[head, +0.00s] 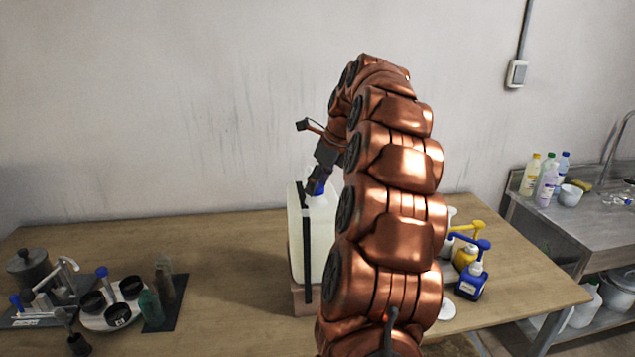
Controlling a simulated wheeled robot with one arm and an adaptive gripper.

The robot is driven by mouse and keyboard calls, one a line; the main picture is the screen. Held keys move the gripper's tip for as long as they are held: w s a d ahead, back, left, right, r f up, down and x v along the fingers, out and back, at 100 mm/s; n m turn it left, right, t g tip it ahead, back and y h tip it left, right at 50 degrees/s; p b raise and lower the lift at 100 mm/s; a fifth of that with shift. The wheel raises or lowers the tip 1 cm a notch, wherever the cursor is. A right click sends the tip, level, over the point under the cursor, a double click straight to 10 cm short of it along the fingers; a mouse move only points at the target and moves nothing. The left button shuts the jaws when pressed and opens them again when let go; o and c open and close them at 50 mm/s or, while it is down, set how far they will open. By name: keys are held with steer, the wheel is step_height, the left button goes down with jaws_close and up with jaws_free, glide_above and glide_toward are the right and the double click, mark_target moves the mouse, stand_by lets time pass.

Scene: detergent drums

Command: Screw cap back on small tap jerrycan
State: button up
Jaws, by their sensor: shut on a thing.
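The jerrycan (318,240) is a pale, translucent white canister with a dark vertical strip. It stands upright on a low block on the wooden table, and my arm hides its right side. A blue cap (319,188) shows at the top of the jerrycan. My gripper (316,182) points down at the top of the jerrycan and is shut on the blue cap. I cannot tell whether the cap sits on the neck or just above it. The tap is not visible.
A wooden block (300,299) is under the jerrycan. Pump bottles, one blue (471,281), stand right of my arm. At the left are a round tray (97,322) with dark cups, a metal pot (29,268) and small bottles. The table between tray and jerrycan is clear.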

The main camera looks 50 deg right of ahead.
steer(key=shift+f+m, duration=0.1)
steer(key=shift+m, duration=0.2)
steer(key=m, duration=0.2)
steer(key=m+h, duration=0.2)
steer(key=m, duration=0.1)
steer(key=shift+a+m, duration=0.25)
steer(key=shift+m, duration=0.05)
steer(key=o, duration=1)
steer(key=shift+o, duration=0.2)
